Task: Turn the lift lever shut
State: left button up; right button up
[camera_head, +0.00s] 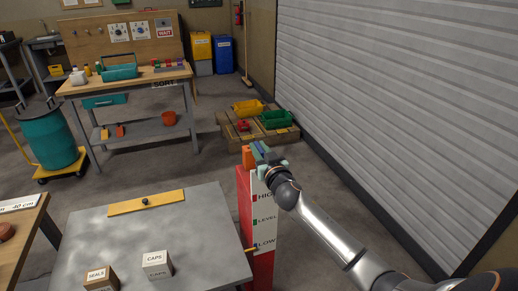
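A red and white post (265,218) marked HIGH, LEVEL and LOW stands at the right edge of the grey table. A small yellow pointer (250,249) sits by its LOW mark. An orange upright piece (247,157) shows at the top of the post; I cannot tell for sure whether it is the lift lever. My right gripper (259,153) is at the post's top, just right of the orange piece. Its fingers overlap in this view, so I cannot tell whether it touches or grips anything. My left gripper is not in view.
The grey table (190,250) bears a yellow bar (146,203) with a dark knob, and boxes marked CAPS (157,264) and SEALS (100,279). A pallet (228,124) with coloured bins lies beyond the post. A teal drum (50,140) stands left. A shutter wall rises at right.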

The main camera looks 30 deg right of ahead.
grip_shut()
